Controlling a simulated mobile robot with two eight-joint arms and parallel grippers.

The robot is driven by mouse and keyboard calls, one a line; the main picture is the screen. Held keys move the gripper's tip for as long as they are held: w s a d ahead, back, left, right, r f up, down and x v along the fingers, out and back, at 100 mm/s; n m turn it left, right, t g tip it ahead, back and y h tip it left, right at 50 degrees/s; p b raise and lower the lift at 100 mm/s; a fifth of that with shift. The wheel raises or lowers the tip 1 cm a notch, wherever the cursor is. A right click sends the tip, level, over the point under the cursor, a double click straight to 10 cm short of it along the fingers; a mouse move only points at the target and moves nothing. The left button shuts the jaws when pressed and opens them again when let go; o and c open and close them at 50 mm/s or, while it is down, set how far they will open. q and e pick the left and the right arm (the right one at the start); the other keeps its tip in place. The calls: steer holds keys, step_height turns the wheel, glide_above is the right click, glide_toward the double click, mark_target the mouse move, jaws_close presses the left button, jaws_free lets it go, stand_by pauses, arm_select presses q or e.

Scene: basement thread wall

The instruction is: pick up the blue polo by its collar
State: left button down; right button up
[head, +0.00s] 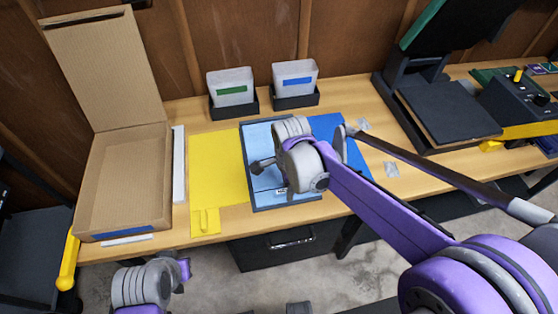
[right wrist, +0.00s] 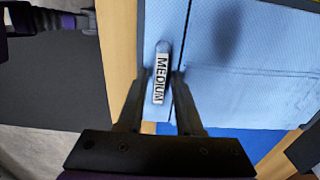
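The blue polo (head: 259,139) appears as flat, light blue fabric in a dark-edged rectangle on the wooden bench. It fills much of the right wrist view (right wrist: 245,60), where a white label reading MEDIUM (right wrist: 161,78) lies on it beside a dark line. I cannot make out the collar clearly. My right gripper (head: 262,167) is over the polo and hides part of it. In the right wrist view its two fingers (right wrist: 160,88) are apart, one on each side of the label, with nothing visibly gripped. Only my left wrist shows at the bottom left; its fingers are not visible.
A yellow mat (head: 215,160) lies left of the polo, and an open cardboard box (head: 125,180) stands farther left. Two labelled bins (head: 232,88) (head: 295,80) stand behind. A dark press-like machine (head: 440,105) is at the right. Small clear packets (head: 391,170) lie right of the polo.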

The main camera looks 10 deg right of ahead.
jaws_close()
stand_by(1.3)
